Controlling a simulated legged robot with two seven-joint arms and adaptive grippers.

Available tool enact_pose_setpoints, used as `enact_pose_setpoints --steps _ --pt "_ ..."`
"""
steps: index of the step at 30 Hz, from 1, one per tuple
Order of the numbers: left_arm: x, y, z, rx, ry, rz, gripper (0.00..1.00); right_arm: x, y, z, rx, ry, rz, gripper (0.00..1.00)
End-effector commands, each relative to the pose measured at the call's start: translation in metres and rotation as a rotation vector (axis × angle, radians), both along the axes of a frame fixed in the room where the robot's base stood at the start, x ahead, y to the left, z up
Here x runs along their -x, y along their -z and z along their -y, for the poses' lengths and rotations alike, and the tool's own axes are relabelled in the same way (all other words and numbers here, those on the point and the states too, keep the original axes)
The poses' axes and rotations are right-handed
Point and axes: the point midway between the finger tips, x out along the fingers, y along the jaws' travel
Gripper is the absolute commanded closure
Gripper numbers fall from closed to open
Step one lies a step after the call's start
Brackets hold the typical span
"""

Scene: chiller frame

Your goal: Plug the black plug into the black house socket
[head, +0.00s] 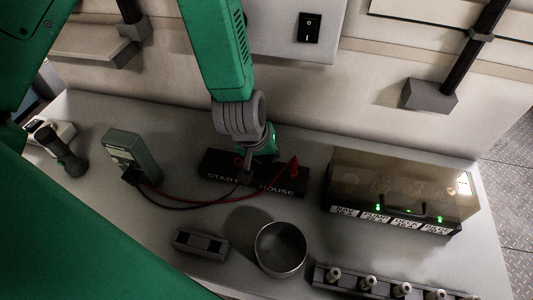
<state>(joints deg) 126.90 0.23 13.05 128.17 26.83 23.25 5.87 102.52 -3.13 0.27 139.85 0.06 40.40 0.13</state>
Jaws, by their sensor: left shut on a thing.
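The black block (305,182) marked START and HOUSE lies on the bench. A red plug (294,167) stands upright at its HOUSE end, and a red ring (238,161) shows towards the START end. My left gripper (254,157) points down over the middle of the block and is shut on the black plug. The gripper and the dark block hide most of this plug. The black cable (205,206) runs from the meter up to the gripper. I cannot tell whether the plug touches the block. The black house socket is not clearly visible. My right gripper is not in view.
The green meter (130,150) stands left, with the red cable (215,200) looping in front. A metal cup (281,248) and small grey holder (201,244) lie nearer. A lidded box (400,185) with green lights stands right. A flashlight (62,152) lies far left.

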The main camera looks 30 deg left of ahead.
Motion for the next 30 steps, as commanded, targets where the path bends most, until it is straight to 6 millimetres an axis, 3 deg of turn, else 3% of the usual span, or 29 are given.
enact_pose_setpoints --steps 4,5,6,7,19,30 --pt "0.000 0.005 0.000 0.000 -0.001 -0.001 1.00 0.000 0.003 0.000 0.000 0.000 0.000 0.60" --pt "0.000 0.004 0.000 0.000 -0.001 -0.001 0.76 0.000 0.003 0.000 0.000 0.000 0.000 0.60" --pt "0.000 0.004 0.000 0.000 -0.001 -0.001 0.62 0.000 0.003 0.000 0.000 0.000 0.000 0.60" --pt "0.000 0.004 0.000 0.000 -0.001 -0.001 0.59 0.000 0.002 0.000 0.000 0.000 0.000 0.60" --pt "0.002 -0.003 0.000 0.000 0.001 0.000 0.59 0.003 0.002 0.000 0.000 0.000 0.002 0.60" --pt "0.024 -0.068 -0.003 -0.003 0.002 0.004 0.59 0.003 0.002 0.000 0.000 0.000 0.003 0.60"
